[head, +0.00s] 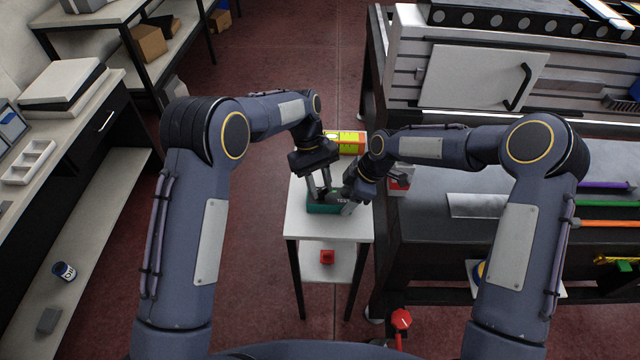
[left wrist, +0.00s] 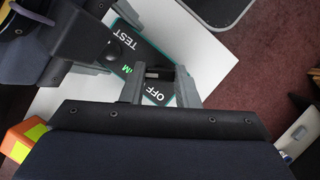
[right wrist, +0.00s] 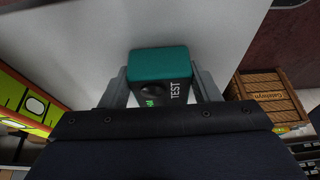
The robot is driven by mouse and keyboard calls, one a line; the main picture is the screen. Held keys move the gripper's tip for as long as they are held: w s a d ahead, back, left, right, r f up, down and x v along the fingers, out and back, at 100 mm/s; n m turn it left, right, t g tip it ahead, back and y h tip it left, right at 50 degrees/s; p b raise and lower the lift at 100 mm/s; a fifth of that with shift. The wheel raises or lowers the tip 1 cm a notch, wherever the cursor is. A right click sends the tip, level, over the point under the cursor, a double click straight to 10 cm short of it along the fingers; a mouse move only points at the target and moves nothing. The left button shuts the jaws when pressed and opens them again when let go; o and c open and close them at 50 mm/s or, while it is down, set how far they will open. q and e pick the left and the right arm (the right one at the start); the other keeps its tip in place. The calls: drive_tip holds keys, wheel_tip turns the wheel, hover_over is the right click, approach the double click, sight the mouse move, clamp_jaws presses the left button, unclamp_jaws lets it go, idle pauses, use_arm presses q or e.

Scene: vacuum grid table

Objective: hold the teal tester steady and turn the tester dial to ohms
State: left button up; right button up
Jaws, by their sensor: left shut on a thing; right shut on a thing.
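The teal tester (head: 324,209) lies on the small white table (head: 307,222). Its dark face reads TEST and OFF in white in the left wrist view (left wrist: 150,62), with a green M partly covered. My left gripper (left wrist: 160,80) is over the face, shut on a small dark part, the tester dial (left wrist: 158,71); its pointer direction cannot be told. My right gripper (right wrist: 162,85) is shut on the tester's body, one finger on each side, near the TEST end. A dark round knob (right wrist: 152,89) shows on the face between these fingers.
An orange and yellow-green box (head: 347,141) stands at the table's back. A red block (head: 327,256) sits on the lower shelf. A dark workbench (head: 440,228) stands close on the right. A wooden crate (right wrist: 268,95) shows in the right wrist view.

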use_arm(q)
drive_tip(key=shift+a, duration=0.1)
drive_tip(key=o, duration=1)
drive_tip(key=v, duration=1.2)
use_arm(e)
drive_tip(key=o, duration=1.2)
drive_tip(key=shift+r, duration=0.1)
